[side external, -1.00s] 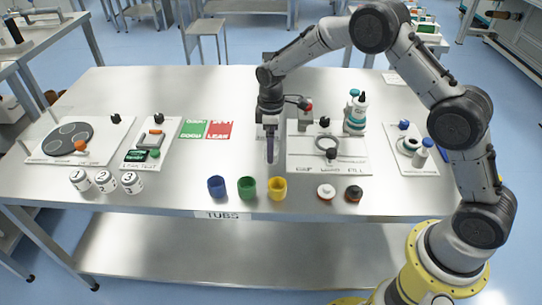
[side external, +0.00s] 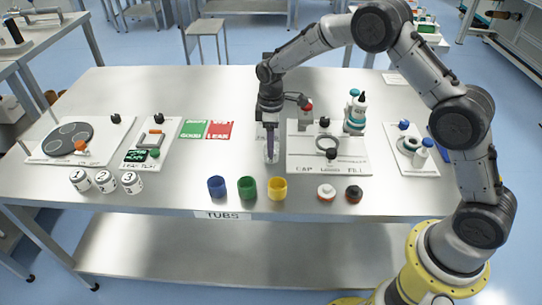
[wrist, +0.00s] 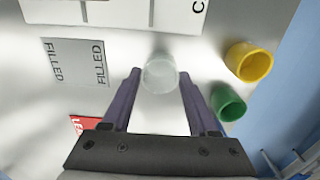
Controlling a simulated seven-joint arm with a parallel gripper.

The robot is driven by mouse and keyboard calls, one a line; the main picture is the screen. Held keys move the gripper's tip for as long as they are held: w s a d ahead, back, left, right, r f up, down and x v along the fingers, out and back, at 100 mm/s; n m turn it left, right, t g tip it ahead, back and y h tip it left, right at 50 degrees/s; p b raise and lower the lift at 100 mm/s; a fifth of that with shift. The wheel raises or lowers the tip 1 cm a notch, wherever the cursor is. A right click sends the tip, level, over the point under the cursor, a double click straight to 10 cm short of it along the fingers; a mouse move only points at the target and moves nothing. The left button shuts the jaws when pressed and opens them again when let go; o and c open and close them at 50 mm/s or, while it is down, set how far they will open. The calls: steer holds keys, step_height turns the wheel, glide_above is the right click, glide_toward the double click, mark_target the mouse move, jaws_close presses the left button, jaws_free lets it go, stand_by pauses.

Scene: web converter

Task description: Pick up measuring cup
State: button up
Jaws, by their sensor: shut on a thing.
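The measuring cup (wrist: 160,75) is a small clear cup, seen from above between my finger ends in the wrist view. It also shows faintly in the side view (side external: 272,157), at the low end of the fingers. My gripper (side external: 271,152) points down over the table's middle, left of the white cap-and-fill board. In the wrist view my gripper (wrist: 157,82) has one purple finger on each side of the cup and is shut on it. I cannot tell whether the cup's base touches the table.
Blue (side external: 217,187), green (side external: 247,187) and yellow (side external: 277,188) tubs stand near the front edge. The white board (side external: 328,158) with a ring fixture is close on the right. Green (side external: 194,129) and red (side external: 220,130) cards lie to the left. Numbered white jars (side external: 105,181) stand front left.

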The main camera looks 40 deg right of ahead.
steer(key=shift+r, duration=2.7)
